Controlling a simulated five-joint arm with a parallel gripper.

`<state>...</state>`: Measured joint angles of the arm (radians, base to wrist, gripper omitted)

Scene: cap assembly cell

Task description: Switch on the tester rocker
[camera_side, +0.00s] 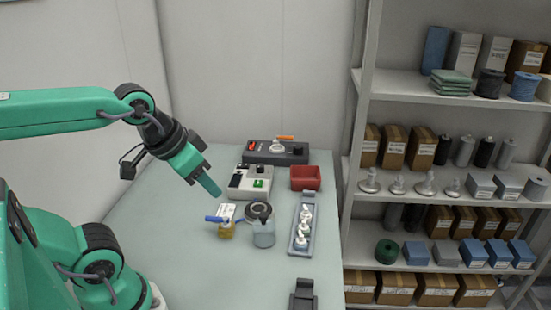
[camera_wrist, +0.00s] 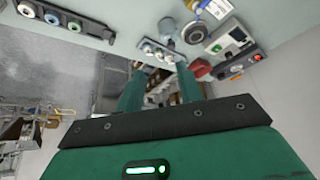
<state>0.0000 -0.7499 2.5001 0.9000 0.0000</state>
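A dark grey box (camera_side: 277,151) stands at the back of the table, with a small red part (camera_side: 252,145) at its left end, a white round piece in the middle and a black block at the right. A white box (camera_side: 262,190) with black parts and a green switch (camera_side: 259,183) stands in front of it. I cannot tell for sure which is the tester, or the rocker's position. Both also show at the right of the wrist view, white box (camera_wrist: 221,49) and dark box (camera_wrist: 232,70). My gripper (camera_side: 212,189) is in the air left of the white box; its fingers (camera_wrist: 160,85) are apart and empty.
A red bin (camera_side: 305,178) stands right of the white box. Loaded shelves (camera_side: 450,170) stand at the right. The table's left front is clear.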

